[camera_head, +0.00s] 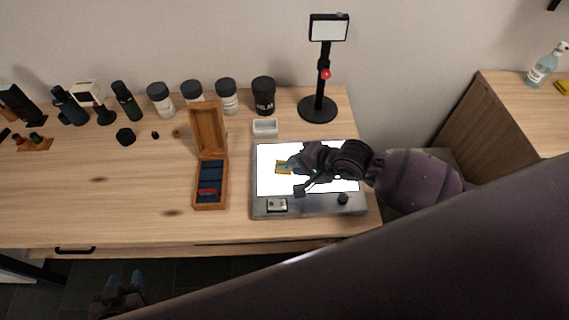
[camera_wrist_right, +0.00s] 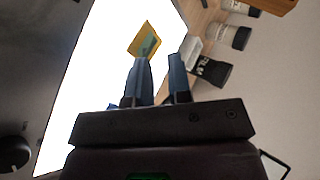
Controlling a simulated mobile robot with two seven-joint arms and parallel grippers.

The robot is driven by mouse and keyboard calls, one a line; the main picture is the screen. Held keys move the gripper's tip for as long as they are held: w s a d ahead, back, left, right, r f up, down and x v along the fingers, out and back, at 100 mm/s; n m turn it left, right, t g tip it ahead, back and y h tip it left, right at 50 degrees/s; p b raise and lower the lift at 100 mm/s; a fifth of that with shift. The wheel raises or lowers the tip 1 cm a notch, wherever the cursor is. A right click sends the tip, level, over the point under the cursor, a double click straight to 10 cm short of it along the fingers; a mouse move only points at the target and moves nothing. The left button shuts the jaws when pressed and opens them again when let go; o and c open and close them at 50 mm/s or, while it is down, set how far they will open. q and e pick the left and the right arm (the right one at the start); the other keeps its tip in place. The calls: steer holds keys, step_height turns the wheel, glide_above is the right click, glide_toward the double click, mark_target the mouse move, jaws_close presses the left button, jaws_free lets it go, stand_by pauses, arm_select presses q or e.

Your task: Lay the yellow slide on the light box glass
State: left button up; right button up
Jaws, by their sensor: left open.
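The yellow slide (camera_head: 281,168) shows over the left part of the bright light box glass (camera_head: 270,185) and seems to lie on it. In the right wrist view the slide (camera_wrist_right: 140,37), yellow with a teal middle, is just beyond one fingertip, over the white glass (camera_wrist_right: 95,75). My right gripper (camera_head: 293,168) is over the glass beside the slide. Its two blue fingers (camera_wrist_right: 160,62) are apart, with nothing seen between them. My left gripper (camera_head: 125,279) is open and empty at the bottom left, in front of the desk edge.
An open wooden slide box (camera_head: 222,180) with a red item inside stands left of the light box. A small white tray (camera_head: 265,128), a black film canister (camera_head: 264,96) and a black stand (camera_head: 318,108) are behind it. Bottles line the wall.

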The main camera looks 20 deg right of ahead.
steer(key=shift+p+v, duration=0.5)
steer(key=shift+v, duration=0.7)
steer(key=shift+r, duration=0.15)
step_height(320, 180, up, 8)
steer(key=s+d+p, duration=0.1)
steer(key=p, duration=0.2)
steer(key=shift+s+d, duration=0.3)
steer(key=shift+f, duration=0.25)
